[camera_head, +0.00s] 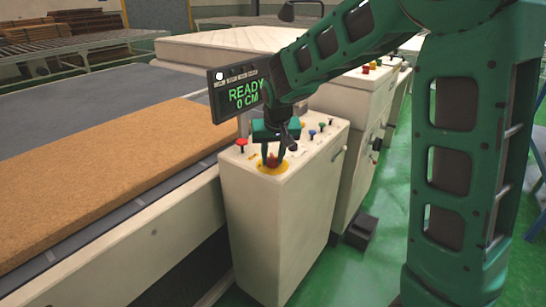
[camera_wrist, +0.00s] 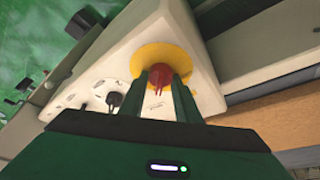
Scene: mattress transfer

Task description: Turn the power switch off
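The control box (camera_head: 275,220) is a cream cabinet with buttons on its sloping top. A red knob on a yellow disc (camera_wrist: 140,58) sits at its near edge. In the head view the red knob (camera_head: 272,161) shows between my gripper's fingers. My gripper (camera_head: 272,157) points down over it, and the wrist view shows its two fingers (camera_wrist: 168,78) apart, one on each side of part of the red knob. I cannot tell whether they touch it. A black switch (camera_wrist: 114,100) stands beside the disc. No readable label tells which control is the power switch.
A display (camera_head: 240,91) above the box reads "READY 0 CM". A red button (camera_head: 241,144) and small blue and green ones stand on the box top. A brown mattress slab (camera_head: 110,175) lies on the conveyor at left; a white mattress (camera_head: 225,48) lies behind.

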